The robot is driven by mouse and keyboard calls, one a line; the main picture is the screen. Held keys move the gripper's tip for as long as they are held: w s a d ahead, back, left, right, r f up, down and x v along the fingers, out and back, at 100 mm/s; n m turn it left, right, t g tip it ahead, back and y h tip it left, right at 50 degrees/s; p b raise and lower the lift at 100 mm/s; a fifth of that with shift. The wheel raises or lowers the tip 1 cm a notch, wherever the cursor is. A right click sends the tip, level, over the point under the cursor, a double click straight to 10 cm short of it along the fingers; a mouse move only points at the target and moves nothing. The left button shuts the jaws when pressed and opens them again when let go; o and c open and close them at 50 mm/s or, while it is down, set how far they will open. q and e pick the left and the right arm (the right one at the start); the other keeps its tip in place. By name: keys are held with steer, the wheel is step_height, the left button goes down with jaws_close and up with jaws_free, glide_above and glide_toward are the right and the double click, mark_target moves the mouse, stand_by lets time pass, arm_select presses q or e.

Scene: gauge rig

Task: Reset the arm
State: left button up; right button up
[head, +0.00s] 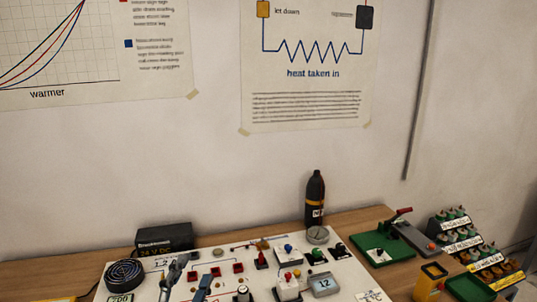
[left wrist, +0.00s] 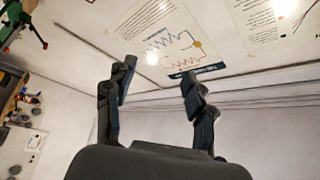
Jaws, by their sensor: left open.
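My left gripper (head: 186,272) shows at the bottom of the head view, over the left part of the white board (head: 128,252). In the left wrist view its two dark fingers (left wrist: 157,76) stand wide apart with nothing between them. Behind them are the wall and a poster (left wrist: 160,30), so the gripper points away from the table top. The arm behind it is mostly outside the head view. My right gripper is in neither view.
A black power supply (head: 164,240) and a dark bottle (head: 315,200) stand behind. A green plate (head: 372,243), yellow holder (head: 429,280) and stepped rack (head: 470,240) are on the right.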

arm_select(q)
steer(key=s+a+f+n+g+y, duration=0.3)
steer(key=a+f+n+g+y, duration=0.15)
steer(key=f, duration=0.35)
steer(key=s+a+f+n+g+y, duration=0.35)
steer(key=f+n, duration=0.25)
steer(key=f, duration=0.3)
steer(key=s+d+f+n+g+h, duration=0.1)
steer(key=s+f+g+h, duration=0.1)
steer(key=s+f+g, duration=0.55)
steer(key=s+d+f+n+g+h, duration=0.15)
steer(key=s+f, duration=0.25)
steer(key=s, duration=0.6)
step_height(320, 180, down, 30)
steer(key=s+g+b, duration=0.1)
steer(key=s+b, duration=0.1)
steer(key=b, duration=0.1)
steer(key=s+a+f+b, duration=0.1)
steer(key=s+a+f, duration=0.1)
steer(key=s+f, duration=0.6)
steer(key=s+a+f+g+b, duration=0.1)
steer(key=s+f, duration=0.7)
steer(key=f, duration=0.1)
steer(key=shift+a+f+g+y, duration=0.2)
steer(key=shift+a+g+y, duration=0.1)
steer(key=shift+a+y, duration=0.05)
